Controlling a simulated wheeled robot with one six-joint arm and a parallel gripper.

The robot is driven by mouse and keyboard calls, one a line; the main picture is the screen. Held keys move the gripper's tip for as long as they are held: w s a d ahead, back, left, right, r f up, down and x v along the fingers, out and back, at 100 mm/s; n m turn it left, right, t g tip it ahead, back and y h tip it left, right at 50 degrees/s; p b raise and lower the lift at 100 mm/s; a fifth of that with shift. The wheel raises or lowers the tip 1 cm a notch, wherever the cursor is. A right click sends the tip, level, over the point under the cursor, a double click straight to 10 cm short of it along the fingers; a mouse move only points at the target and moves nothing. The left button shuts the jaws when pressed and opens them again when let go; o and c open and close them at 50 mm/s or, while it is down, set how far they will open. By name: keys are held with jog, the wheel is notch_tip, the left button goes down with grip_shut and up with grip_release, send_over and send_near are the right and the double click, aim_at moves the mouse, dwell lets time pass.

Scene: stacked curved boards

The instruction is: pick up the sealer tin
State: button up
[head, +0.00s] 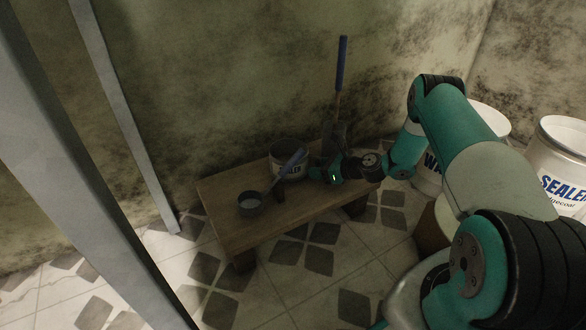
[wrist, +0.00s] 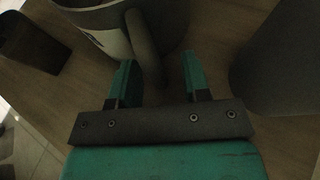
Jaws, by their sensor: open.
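The sealer tin (head: 288,170) stands on the wooden bench, a round grey tin with a white label reading partly "SEALER". In the wrist view the tin (wrist: 112,20) is at the top, cut off by the frame edge. A grey bar-like part (wrist: 145,50), which looks like a handle, runs from the tin down between my fingers. My gripper (wrist: 158,68) is open, with one green finger on each side of that bar. In the head view my gripper (head: 315,172) is low over the bench, just right of the tin. I cannot tell whether the fingers touch anything.
A small dark pot (head: 250,204) stands on the left of the bench (head: 225,190). A tool with a blue handle (head: 342,62) stands upright behind my gripper. In the wrist view a large dark object (wrist: 275,70) is close on the right. White buckets (head: 560,160) stand at right.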

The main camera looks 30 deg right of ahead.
grip_shut()
jog(key=shift+r, duration=0.15)
dwell(0.4)
